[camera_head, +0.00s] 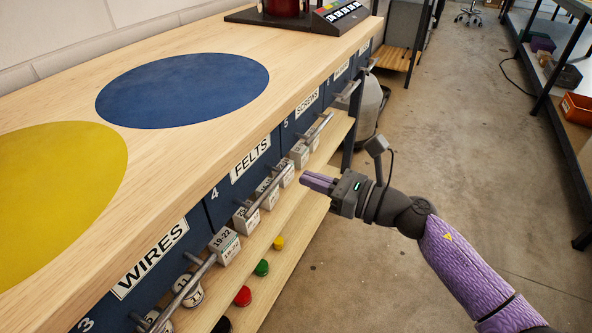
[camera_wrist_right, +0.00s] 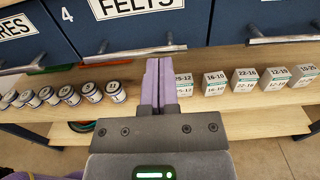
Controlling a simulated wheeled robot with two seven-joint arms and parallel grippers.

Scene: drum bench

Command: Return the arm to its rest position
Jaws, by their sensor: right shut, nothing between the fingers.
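My right gripper (camera_head: 318,183) is shut and empty. In the head view it is held out in front of the bench's drawer fronts, to the right of the FELTS drawer (camera_head: 245,165), with its purple fingers pointing left at the bench. In the right wrist view the gripper (camera_wrist_right: 160,62) has its fingers together, below the FELTS drawer front (camera_wrist_right: 125,25) and over the shelf edge. It appears apart from the drawer handles. My right arm (camera_head: 465,265) reaches in from the lower right. My left gripper is not in view.
The bench top (camera_head: 175,145) carries a blue disc (camera_head: 183,90) and a yellow disc (camera_head: 55,195). A shelf under the drawers holds small boxes (camera_wrist_right: 245,79) and round tins (camera_wrist_right: 92,92). Coloured lids lie lower down. The floor (camera_head: 460,130) to the right is clear.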

